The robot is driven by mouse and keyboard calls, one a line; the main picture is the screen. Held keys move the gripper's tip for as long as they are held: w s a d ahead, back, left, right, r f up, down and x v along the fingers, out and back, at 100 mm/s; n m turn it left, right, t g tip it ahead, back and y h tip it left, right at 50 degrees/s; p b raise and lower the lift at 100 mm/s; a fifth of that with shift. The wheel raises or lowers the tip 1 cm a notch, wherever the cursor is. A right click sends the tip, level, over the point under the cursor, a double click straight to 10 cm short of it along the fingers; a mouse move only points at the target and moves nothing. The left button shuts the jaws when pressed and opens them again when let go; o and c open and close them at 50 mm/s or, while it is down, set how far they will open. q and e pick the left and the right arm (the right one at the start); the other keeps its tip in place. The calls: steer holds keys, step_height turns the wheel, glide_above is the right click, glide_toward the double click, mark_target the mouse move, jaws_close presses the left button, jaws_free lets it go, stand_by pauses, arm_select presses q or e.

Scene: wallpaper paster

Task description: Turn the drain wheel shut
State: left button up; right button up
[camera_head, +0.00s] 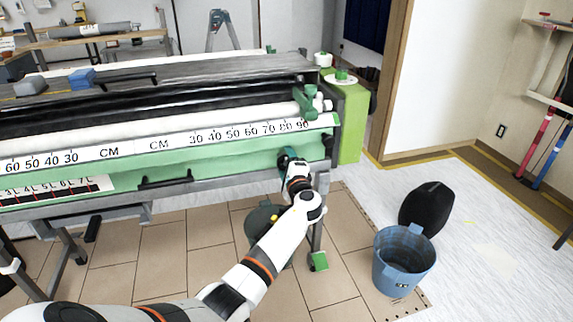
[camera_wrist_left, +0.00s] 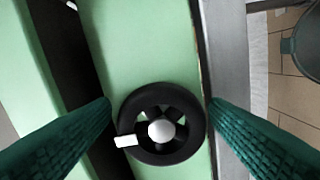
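The drain wheel (camera_wrist_left: 184,150) is a black ring with spokes, a white hub and a small white handle pointing left in the left wrist view. It sits on the light green face of the paster machine (camera_head: 235,150). In the head view I cannot make it out behind my gripper. My left gripper (camera_wrist_left: 160,104) is open. Its two teal fingers stand on either side of the wheel, with the right fingertip close to the rim; I cannot tell whether it touches. In the head view my left gripper (camera_head: 288,157) is at the machine's green front, near its right end. My right gripper is out of view.
A dark round bin (camera_head: 258,222) stands on the floor below my arm. A blue bucket (camera_head: 403,262) and a black rounded object (camera_head: 426,208) stand to the right. A grey machine leg (camera_head: 318,215) is beside my forearm. The floor at right is mostly clear.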

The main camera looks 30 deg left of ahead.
arm_select(q)
steer(key=p+v, duration=0.2)
steer(key=v, duration=1)
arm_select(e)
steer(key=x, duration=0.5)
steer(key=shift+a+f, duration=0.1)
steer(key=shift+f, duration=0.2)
